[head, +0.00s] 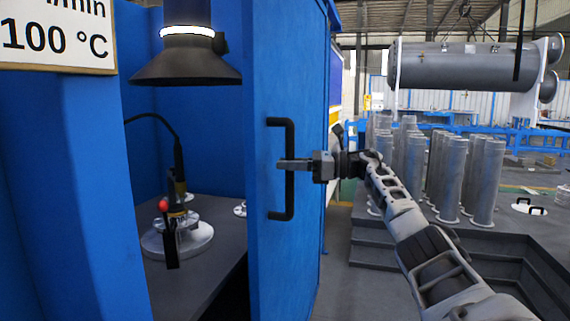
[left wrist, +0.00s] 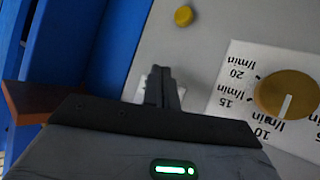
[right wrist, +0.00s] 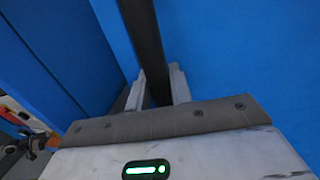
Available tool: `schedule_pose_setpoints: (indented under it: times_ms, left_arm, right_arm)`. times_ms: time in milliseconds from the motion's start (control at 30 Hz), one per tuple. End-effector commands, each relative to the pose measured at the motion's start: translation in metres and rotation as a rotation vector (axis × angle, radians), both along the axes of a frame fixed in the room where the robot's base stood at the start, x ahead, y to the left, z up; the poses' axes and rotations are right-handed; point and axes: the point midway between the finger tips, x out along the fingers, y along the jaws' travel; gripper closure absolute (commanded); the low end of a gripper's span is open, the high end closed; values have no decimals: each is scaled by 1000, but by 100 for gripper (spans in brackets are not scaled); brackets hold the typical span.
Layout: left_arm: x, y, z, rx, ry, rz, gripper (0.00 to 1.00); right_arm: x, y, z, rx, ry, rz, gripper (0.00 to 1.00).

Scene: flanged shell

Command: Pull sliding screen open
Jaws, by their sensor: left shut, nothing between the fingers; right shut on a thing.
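The blue sliding screen (head: 265,240) stands partly across the booth, with an open gap to its left. A black vertical bar handle (head: 289,200) is fixed on its face. My right gripper (head: 285,164) is shut around the middle of this handle. In the right wrist view the handle (right wrist: 143,35) passes between the fingers of my right gripper (right wrist: 158,88). My left gripper (left wrist: 162,88) is shut and empty in the left wrist view, in front of a grey panel. It does not show in the head view.
Inside the booth a grey table (head: 200,270) carries a round metal fixture (head: 190,238) under a dark lamp-like hood (head: 186,62). The left wrist view shows a yellow dial (left wrist: 287,94) and a yellow button (left wrist: 183,16). Metal cylinders (head: 452,180) stand at right.

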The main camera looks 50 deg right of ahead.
Motion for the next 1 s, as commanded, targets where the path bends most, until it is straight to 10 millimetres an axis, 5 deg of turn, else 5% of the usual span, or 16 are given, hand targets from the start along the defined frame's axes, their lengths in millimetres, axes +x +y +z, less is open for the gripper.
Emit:
schedule_pose_setpoints:
  times_ms: [133,167,200,633,1000]
  left_arm:
    - [1,0,0,0,-1,1,100]
    - [1,0,0,0,-1,1,100]
    - [1,0,0,0,-1,1,100]
    - [2,0,0,-3,-8,2,100]
    - [1,-1,-5,-7,-17,1,100]
  right_arm:
    - [0,-1,1,0,-1,-4,100]
    - [0,-1,1,0,-1,-4,70]
    - [0,-1,1,0,-1,-3,59]
    - [-8,-6,-2,0,1,-3,58]
    - [-78,-53,1,1,1,-8,58]
